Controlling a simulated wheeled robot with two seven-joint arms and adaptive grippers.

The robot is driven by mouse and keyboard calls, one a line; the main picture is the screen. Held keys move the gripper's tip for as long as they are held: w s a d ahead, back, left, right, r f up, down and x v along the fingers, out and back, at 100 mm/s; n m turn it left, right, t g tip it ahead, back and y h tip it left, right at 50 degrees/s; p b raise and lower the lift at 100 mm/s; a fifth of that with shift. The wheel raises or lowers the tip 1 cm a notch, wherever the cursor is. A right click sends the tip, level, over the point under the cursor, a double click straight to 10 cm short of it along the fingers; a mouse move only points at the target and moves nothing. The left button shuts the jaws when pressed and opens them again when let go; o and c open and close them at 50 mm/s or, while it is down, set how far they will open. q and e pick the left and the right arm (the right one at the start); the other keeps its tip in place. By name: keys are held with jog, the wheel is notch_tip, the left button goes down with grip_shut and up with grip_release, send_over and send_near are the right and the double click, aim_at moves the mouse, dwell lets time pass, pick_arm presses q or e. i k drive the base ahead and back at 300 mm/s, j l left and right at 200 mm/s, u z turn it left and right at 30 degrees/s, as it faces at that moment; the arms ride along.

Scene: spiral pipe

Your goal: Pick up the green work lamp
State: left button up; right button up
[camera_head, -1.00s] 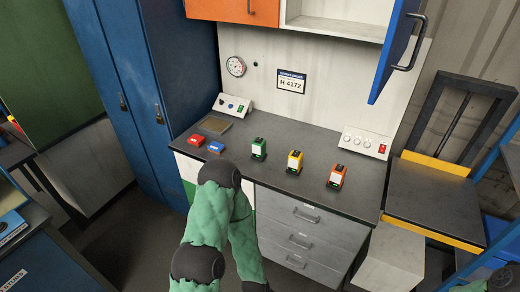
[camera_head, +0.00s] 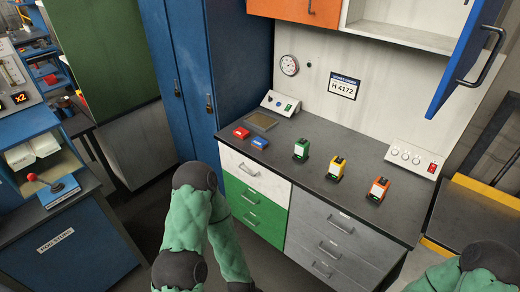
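The green work lamp (camera_head: 301,149) stands upright on the dark counter (camera_head: 325,150), left of a yellow lamp (camera_head: 337,168) and an orange lamp (camera_head: 378,190) of similar shape. Nothing touches it. My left arm, in a green quilted sleeve, is in the lower middle, in front of the counter and left of the lamp. Part of my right arm shows at the lower right. Neither gripper's fingers can be seen.
Control boxes (camera_head: 409,156) stand along the back. An open blue cabinet door (camera_head: 466,60) hangs above the right side. Drawers (camera_head: 256,205) are below the counter.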

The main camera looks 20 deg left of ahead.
aim_at(301, 151)
jog(key=i+j+u, duration=0.35)
jog(key=i+u, duration=0.35)
jog(key=i+j+u, duration=0.15)
jog(key=u, duration=0.15)
jog(key=i, duration=0.05)
